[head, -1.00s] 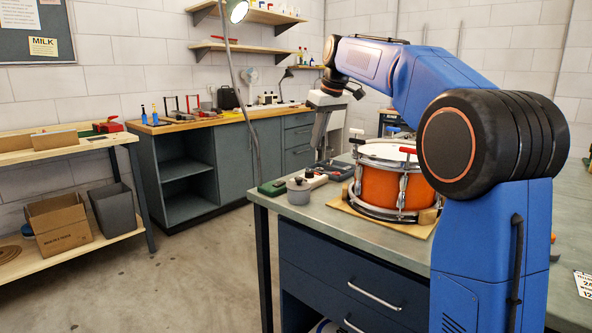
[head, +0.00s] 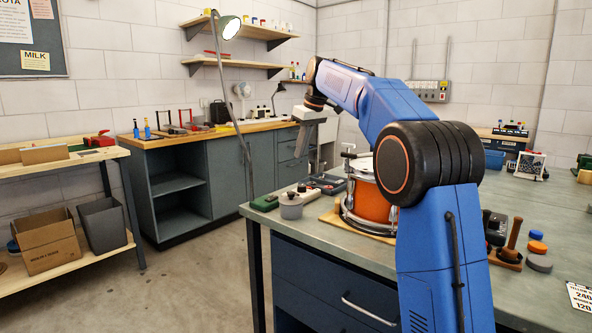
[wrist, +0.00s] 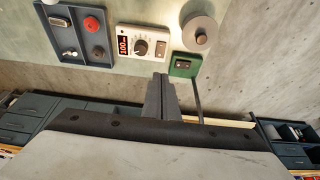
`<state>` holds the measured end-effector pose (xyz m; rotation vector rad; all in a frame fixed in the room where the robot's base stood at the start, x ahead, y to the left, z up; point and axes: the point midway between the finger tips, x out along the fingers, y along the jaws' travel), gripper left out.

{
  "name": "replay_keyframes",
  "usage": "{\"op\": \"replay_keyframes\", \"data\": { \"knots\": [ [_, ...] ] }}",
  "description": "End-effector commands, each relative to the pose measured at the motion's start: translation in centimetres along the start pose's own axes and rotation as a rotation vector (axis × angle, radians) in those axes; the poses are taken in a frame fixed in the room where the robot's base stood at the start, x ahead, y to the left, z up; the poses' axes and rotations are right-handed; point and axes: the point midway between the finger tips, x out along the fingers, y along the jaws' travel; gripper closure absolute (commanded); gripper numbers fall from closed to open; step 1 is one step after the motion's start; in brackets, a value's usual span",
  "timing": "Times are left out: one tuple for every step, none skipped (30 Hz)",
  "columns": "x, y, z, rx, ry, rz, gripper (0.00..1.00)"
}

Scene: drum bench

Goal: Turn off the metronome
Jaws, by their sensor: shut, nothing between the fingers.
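The metronome (wrist: 142,42) is a white box with a red lit display that seems to read 100, a dark round dial and a small switch area at its right side. It lies face up on the bench and also shows small in the head view (head: 310,193). My gripper (wrist: 162,80) is shut and empty. In the wrist view its fingertips lie just below the metronome's right edge. In the head view my gripper (head: 299,156) hangs pointing down, clear above the bench. The exact gap to the metronome cannot be told.
A green box (wrist: 185,66) and a grey round pot (wrist: 199,34) stand close by the metronome. A blue-grey tray (wrist: 72,50) with a red knob lies on its other side. An orange drum (head: 371,203) stands near in the head view. Bare bench top lies in front.

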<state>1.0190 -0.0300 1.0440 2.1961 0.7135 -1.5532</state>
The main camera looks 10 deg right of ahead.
Motion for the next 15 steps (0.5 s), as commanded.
{"op": "replay_keyframes", "data": {
  "knots": [
    [0.6,0.0,0.0,0.0,-0.002,-0.001,1.0],
    [1.0,0.0,0.0,0.0,-0.002,-0.001,1.0],
    [1.5,0.0,0.1,0.0,-0.002,-0.001,1.0],
    [2.0,0.0,0.1,0.0,-0.003,-0.002,1.0],
    [2.5,0.0,0.1,0.0,-0.002,-0.001,1.0],
    [3.2,0.0,0.1,0.0,-0.003,-0.002,1.0],
    [3.7,0.0,0.1,0.0,-0.003,-0.002,1.0],
    [4.3,0.0,0.1,0.0,-0.003,-0.002,1.0],
    [5.0,-0.1,0.1,0.0,-0.003,-0.002,1.0],
    [5.5,-0.1,0.1,0.0,-0.003,-0.002,1.0],
    [6.1,-0.1,0.1,0.0,-0.003,-0.002,1.0],
    [6.8,-0.1,0.1,-0.001,-0.003,-0.002,1.0],
    [7.3,-0.1,0.1,-0.001,-0.003,-0.002,1.0],
    [7.9,-0.1,0.1,-0.001,-0.003,-0.002,1.0],
    [8.5,-0.1,0.0,-0.001,-0.003,-0.002,1.0]
  ]
}}
